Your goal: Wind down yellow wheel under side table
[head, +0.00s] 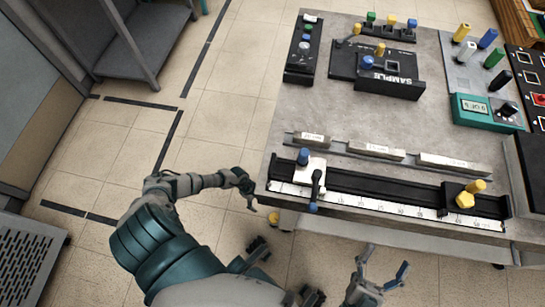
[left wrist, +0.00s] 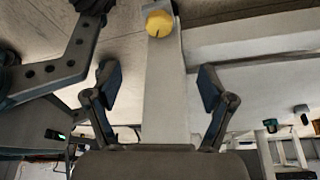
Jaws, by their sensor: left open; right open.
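The yellow wheel (left wrist: 159,23) shows in the left wrist view at the top, at the end of a pale straight post (left wrist: 165,95). In the head view a small yellow part (head: 273,217), likely the same wheel, shows under the left front corner of the side table (head: 300,110). My left gripper (left wrist: 157,88) is open, its two fingers on either side of the post in the picture, with the wheel beyond the fingertips and apart from them. My right gripper (head: 384,264) is open and empty in front of the table.
The tabletop holds a black rail with a scale (head: 390,190), grey bars (head: 375,150), a SAMPLE block (head: 390,85) and a teal meter (head: 488,110). A grey shelf (head: 150,45) stands at the far left. The tiled floor left of the table is clear.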

